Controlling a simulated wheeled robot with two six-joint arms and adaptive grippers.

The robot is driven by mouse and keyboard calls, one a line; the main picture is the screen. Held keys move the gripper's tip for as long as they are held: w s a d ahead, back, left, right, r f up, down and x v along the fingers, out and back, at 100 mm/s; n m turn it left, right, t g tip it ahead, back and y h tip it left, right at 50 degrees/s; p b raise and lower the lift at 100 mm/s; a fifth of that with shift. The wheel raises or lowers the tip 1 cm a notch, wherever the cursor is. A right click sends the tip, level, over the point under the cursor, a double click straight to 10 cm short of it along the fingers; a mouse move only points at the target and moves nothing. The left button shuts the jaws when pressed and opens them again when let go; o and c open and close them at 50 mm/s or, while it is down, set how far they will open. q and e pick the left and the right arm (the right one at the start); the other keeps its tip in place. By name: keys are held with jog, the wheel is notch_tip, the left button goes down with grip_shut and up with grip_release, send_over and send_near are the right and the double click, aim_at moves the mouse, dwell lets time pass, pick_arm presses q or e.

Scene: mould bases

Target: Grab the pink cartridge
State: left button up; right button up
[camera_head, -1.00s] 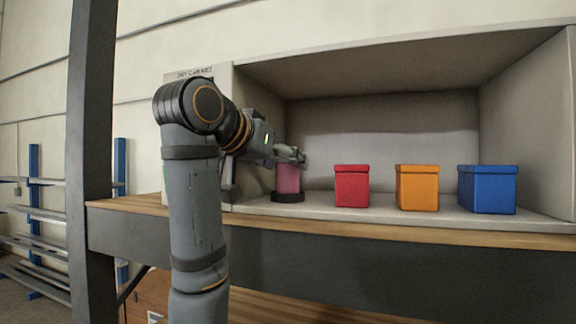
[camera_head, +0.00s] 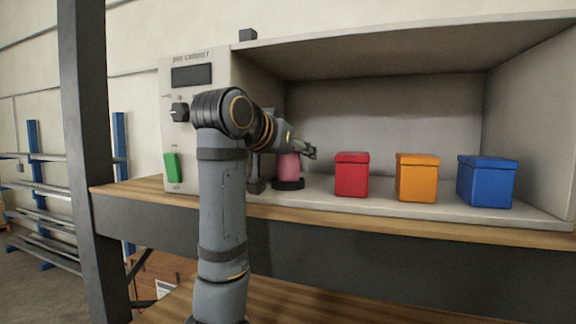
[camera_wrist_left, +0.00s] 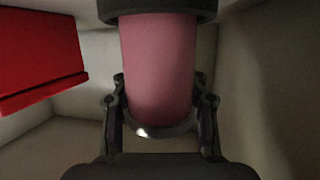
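The pink cartridge (camera_head: 288,167) stands upright in a round black base (camera_head: 288,184) inside the cabinet, left of the red box. My left gripper (camera_head: 307,150) is at the cartridge's upper part, partly hidden by its own arm in the head view. In the left wrist view, the cartridge (camera_wrist_left: 158,62) lies between the two fingers (camera_wrist_left: 160,88), with the black base (camera_wrist_left: 158,9) at the top of the picture. The fingertips are very close to its sides. I cannot tell whether they press on it. My right gripper is in neither view.
A red box (camera_head: 352,178), an orange box (camera_head: 417,181) and a blue box (camera_head: 487,185) stand in a row right of the cartridge. The cabinet's left panel has a green switch (camera_head: 171,167) and a dark knob (camera_head: 179,112). Cabinet walls and roof enclose the space.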

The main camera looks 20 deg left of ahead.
pick_arm(q)
jog(key=shift+w, duration=0.1)
grip_shut()
jog(key=shift+r, duration=0.15)
jog(key=shift+r+b, duration=0.55)
jog(key=shift+b, duration=0.15)
jog(key=s+d+r+b, duration=0.6)
jog(key=s+d+r, duration=0.1)
jog(key=s+r, duration=0.4)
jog(key=shift+s+r, duration=0.25)
jog(key=shift+s, duration=0.4)
